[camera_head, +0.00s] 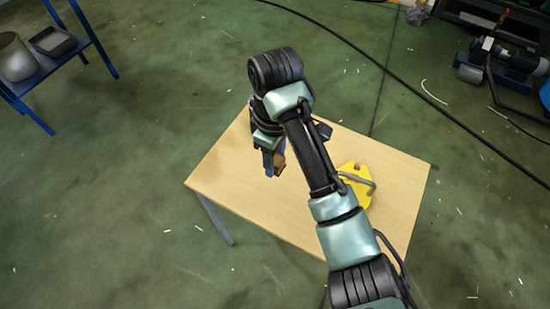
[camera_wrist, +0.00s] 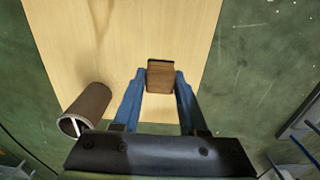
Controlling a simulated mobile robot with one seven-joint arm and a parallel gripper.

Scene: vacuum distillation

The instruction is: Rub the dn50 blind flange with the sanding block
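My gripper (camera_head: 274,163) is over the left part of the wooden table in the head view. In the wrist view, its two blue fingers (camera_wrist: 160,80) stand either side of a small brown wooden block with a dark far edge, the sanding block (camera_wrist: 160,78). The block sits between the fingertips and looks clamped there. It also shows beside a finger in the head view (camera_head: 280,160). How far it is above the table I cannot tell. I cannot make out the dn50 blind flange in either view; my arm covers much of the table.
The wooden table (camera_head: 400,170) carries a yellow object (camera_head: 358,190) with a grey bar, right of my arm. A brown hollow cylinder (camera_wrist: 88,103) shows left of my gripper in the wrist view. A blue stand (camera_head: 50,75) is upper left; a pump-like machine (camera_head: 505,60) is upper right.

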